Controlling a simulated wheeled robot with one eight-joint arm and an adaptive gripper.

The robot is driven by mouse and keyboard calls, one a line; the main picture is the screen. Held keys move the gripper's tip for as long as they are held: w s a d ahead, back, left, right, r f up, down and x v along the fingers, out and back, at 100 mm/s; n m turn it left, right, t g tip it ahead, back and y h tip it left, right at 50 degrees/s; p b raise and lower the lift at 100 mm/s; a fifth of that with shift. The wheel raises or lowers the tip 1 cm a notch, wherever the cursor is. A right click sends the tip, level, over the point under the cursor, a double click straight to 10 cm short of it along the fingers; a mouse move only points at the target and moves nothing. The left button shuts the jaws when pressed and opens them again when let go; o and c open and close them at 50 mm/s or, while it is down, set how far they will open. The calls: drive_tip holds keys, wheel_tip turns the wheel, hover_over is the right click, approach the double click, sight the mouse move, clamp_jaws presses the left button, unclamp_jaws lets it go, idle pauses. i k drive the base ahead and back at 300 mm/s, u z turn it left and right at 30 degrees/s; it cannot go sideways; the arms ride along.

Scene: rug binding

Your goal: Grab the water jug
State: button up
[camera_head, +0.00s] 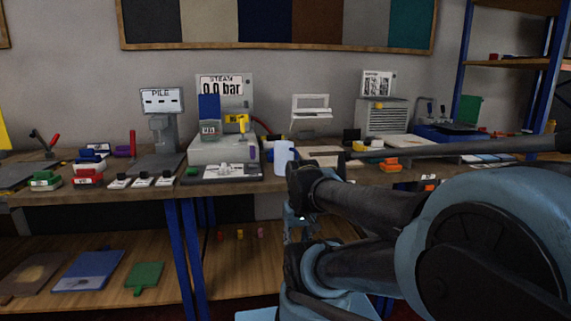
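A pale bluish-white container (284,157), which looks like the water jug, stands upright near the front edge of the workbench (235,191). It is right of the steam unit and just left of and beyond my dark arm joint, which comes close to its lower right in the picture. I cannot tell the depth gap between them, and no handle is clear on it. My arm fills the lower right of the view. I cannot make out the gripper's fingers, and nothing is seen held.
The steam unit (222,151) with its yellow part stands left of the container. A pale board (320,155) and a grey vented box (383,116) are to its right. Small stamp-like items line the bench's left front. A lower shelf (185,275) holds flat pieces.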

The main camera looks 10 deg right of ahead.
sight(284, 151)
drive_tip(key=u, duration=0.35)
drive_tip(key=k, duration=1.25)
drive_tip(key=u, duration=0.9)
drive_tip(key=i, duration=0.3)
drive_tip(key=z, duration=0.25)
